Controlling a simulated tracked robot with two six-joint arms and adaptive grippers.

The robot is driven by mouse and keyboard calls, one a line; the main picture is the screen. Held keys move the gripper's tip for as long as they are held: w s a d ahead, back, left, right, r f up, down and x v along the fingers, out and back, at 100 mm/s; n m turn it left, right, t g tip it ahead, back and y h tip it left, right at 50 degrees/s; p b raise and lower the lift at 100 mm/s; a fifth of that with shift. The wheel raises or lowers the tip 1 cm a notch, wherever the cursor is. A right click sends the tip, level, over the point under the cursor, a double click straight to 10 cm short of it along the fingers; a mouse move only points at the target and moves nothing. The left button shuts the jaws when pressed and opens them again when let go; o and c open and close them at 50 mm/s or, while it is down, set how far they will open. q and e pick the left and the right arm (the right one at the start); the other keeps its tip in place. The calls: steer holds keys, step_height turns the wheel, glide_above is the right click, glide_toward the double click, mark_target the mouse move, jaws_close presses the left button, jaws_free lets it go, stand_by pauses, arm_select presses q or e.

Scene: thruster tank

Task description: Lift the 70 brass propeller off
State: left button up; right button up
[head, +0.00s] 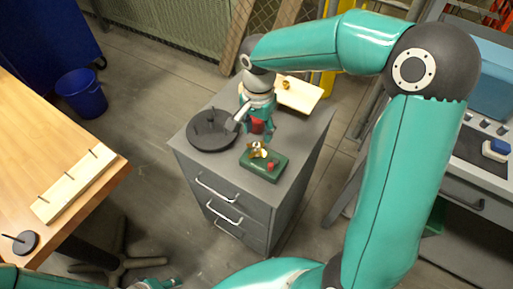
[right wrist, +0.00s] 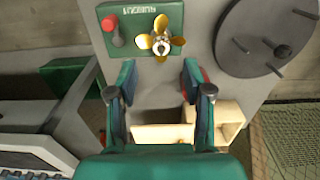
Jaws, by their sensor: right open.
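The brass propeller (head: 259,151) sits on a green block (head: 282,165) on top of the grey cabinet. In the right wrist view, the four-bladed gold propeller (right wrist: 160,39) has a silver hub and lies on the green block beside a red knob (right wrist: 113,28). My right gripper (head: 256,127) is over the cabinet top, just behind the block. Its fingers (right wrist: 161,92) are spread with nothing between them, and the propeller lies beyond their tips. My left gripper (head: 160,285) shows only partly at the bottom edge; its jaws are unclear.
A dark disc (head: 204,140) with upright pegs lies left of the block on the cabinet. A wooden tray (head: 305,97) with a small brass piece (head: 286,85) is behind. At left, a wooden table (head: 80,165) holds a pegged board (head: 75,187) and a small dark disc (head: 20,242).

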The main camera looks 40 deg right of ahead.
mark_target(257, 144)
steer(key=shift+a+f, duration=0.15)
steer(key=shift+f, duration=1.2)
steer(key=shift+a+f, duration=0.1)
steer(key=shift+f, duration=1.25)
steer(key=shift+s, duration=0.1)
jaws_close()
